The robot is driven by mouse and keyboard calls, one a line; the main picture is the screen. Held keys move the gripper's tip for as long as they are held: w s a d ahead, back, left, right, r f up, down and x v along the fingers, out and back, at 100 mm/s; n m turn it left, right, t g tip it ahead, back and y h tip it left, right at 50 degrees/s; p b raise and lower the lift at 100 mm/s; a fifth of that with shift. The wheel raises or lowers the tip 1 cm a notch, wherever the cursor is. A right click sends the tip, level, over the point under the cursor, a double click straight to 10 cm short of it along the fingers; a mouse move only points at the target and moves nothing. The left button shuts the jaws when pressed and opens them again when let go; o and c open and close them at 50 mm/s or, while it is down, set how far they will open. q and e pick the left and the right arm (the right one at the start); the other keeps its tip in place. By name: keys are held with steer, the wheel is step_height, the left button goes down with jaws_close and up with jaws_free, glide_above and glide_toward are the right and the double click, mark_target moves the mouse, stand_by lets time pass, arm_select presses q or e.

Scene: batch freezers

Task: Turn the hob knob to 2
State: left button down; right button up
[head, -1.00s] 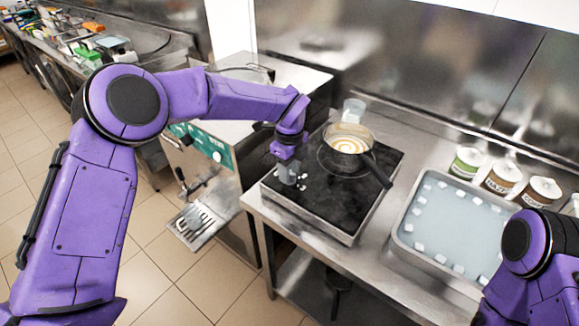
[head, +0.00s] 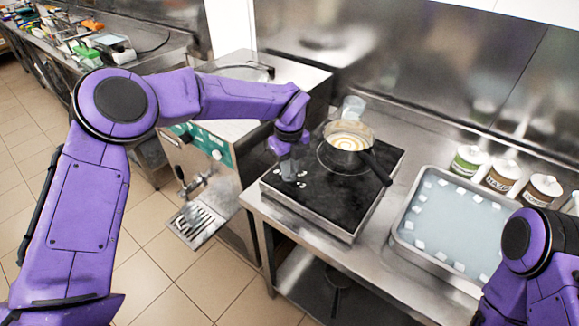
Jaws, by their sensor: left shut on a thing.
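The black hob (head: 330,208) sits on the steel counter with a small pan (head: 347,140) on its rear ring. The pan holds a pale swirled liquid, and its dark handle points to the lower right. My left gripper (head: 289,174) points down over the hob's left corner and is shut on the hob knob, which its fingers mostly hide. White markings show on the hob surface beside the fingers; I cannot read the number at the knob. My right arm is at the lower right; its gripper is out of view.
A clear cup (head: 353,106) stands behind the pan. A steel tray (head: 403,238) with pale liquid and white cubes lies right of the hob, with several labelled tubs (head: 502,175) behind it. A freezer machine (head: 205,165) stands left.

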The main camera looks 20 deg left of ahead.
arm_select(q)
steer(key=m, duration=0.4)
steer(key=shift+m+p, duration=0.3)
steer(key=m+p, duration=0.1)
steer(key=m, duration=0.4)
steer(key=shift+r, duration=0.1)
steer(key=m+p, duration=0.2)
steer(key=m, duration=0.3)
steer(key=shift+m, duration=0.4)
steer(key=shift+m+p, duration=1)
steer(key=shift+m, duration=1.5)
steer(key=c, duration=1.1)
jaws_free()
